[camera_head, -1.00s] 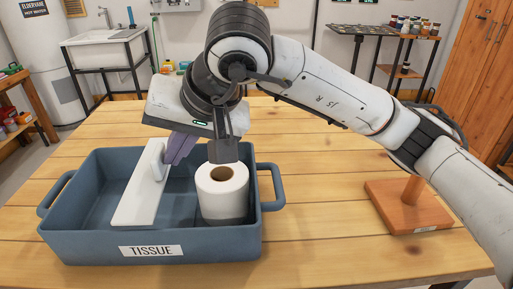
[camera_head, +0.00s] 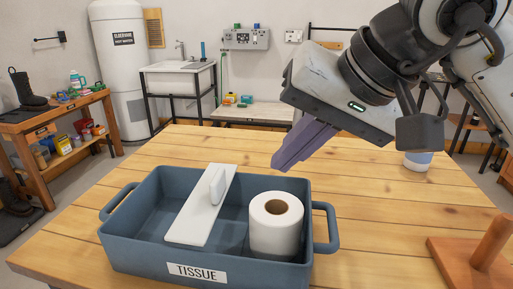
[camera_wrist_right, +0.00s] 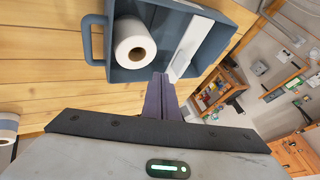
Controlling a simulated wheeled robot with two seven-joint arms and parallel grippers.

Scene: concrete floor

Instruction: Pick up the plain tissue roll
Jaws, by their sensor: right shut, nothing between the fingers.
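A plain white tissue roll (camera_head: 276,222) stands upright in the right part of the blue-grey crate labelled TISSUE (camera_head: 135,251). It also shows in the right wrist view (camera_wrist_right: 133,45). My right gripper (camera_head: 285,163) is shut and empty, its purple fingers pointing down-left above and behind the crate, apart from the roll. In the right wrist view the fingertips (camera_wrist_right: 161,80) appear beside the crate's interior. My left gripper is in neither current view.
A white divider with a raised handle (camera_head: 203,210) lies across the crate, left of the roll. A second roll with a blue band (camera_head: 416,161) stands on the table behind my right arm. A wooden stand with a peg (camera_head: 480,262) is at the right.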

